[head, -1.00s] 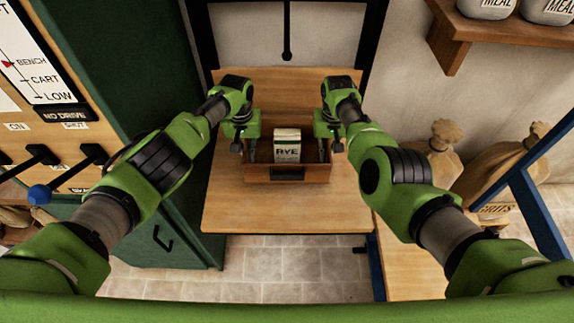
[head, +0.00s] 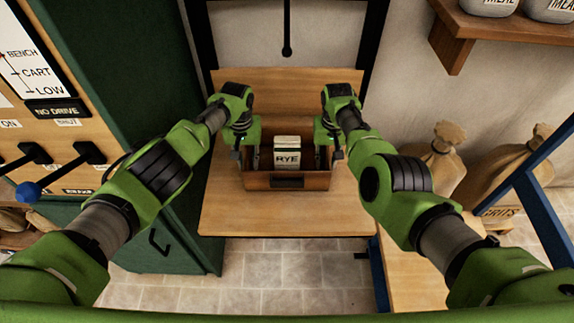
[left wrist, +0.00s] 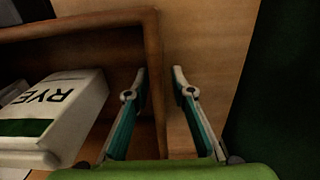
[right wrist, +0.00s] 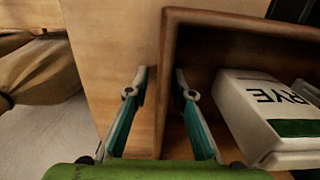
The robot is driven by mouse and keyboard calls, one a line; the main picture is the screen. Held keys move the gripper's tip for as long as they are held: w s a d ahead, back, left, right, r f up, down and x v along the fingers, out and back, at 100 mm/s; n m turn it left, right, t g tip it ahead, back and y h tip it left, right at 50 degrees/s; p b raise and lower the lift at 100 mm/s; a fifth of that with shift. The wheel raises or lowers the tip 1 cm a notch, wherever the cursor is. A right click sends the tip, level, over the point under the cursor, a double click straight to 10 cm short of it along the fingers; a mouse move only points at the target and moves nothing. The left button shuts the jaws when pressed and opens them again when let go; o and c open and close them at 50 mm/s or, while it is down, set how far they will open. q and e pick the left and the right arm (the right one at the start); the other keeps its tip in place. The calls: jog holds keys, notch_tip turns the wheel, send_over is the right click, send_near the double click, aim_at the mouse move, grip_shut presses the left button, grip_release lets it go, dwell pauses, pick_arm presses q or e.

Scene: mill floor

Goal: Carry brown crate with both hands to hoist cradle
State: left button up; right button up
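The brown crate (head: 262,183) sits on a wooden platform (head: 287,214) between black uprights, which looks like the hoist cradle. A white RYE pack (head: 287,158) stands in the crate. My left gripper (head: 246,160) is at the crate's left wall and my right gripper (head: 329,158) at its right wall. In the left wrist view the left fingers (left wrist: 160,74) straddle the wall, with a gap outside it. In the right wrist view the right fingers (right wrist: 161,74) also straddle the wall with a gap. Both are open.
A control panel (head: 55,107) with levers and a green cabinet (head: 150,200) stand at left. Sacks (head: 442,155) and a blue frame (head: 525,195) are at right. A shelf (head: 455,45) with MEAL jars hangs upper right. The platform's front is clear.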

pick_arm(q)
notch_tip(320, 180, up, 12)
jog(key=shift+f, duration=0.1)
pick_arm(e)
notch_tip(320, 180, up, 12)
dwell(0.8)
dwell(0.5)
